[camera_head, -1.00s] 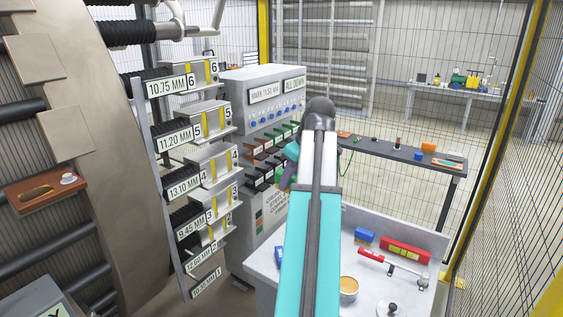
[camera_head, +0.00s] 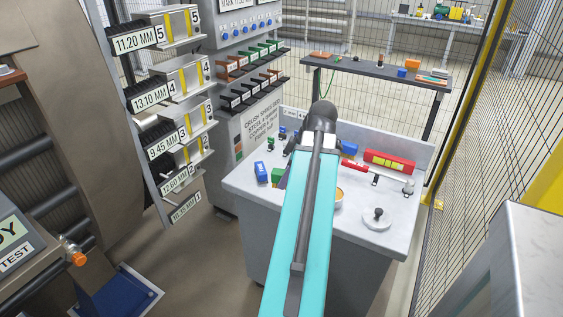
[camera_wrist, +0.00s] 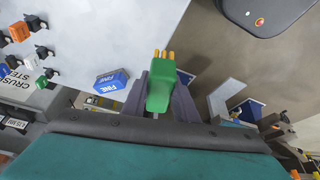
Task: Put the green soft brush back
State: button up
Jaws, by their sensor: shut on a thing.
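The green soft brush (camera_wrist: 159,88) is between the dark jaws of my gripper (camera_wrist: 162,92) in the wrist view. Its orange bristle tufts point up in the picture, away from my wrist. In the head view a bit of the green brush (camera_head: 277,175) shows at the left of my arm, over the left part of the grey-white table (camera_head: 240,187). My arm hides most of my gripper there. I cannot tell whether the brush touches the table. A blue block marked FINE (camera_wrist: 111,82) lies left of the brush in the wrist view, and beside it in the head view (camera_head: 261,172).
Several small coloured clips (camera_wrist: 18,32) stand at the left in the wrist view. On the table's right are a red level (camera_head: 389,161), a second blue block (camera_head: 350,148), and a round disc with a knob (camera_head: 377,218). A cabinet with racks (camera_head: 245,90) stands behind the table's left.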

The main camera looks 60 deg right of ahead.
jog(key=shift+s+a+f+b, duration=0.2)
jog(key=shift+s+f, duration=0.05)
jog(key=shift+f, duration=0.5)
jog(key=shift+s+a+f+b, duration=0.2)
jog(key=shift+f, duration=0.5)
jog(key=shift+w, duration=0.1)
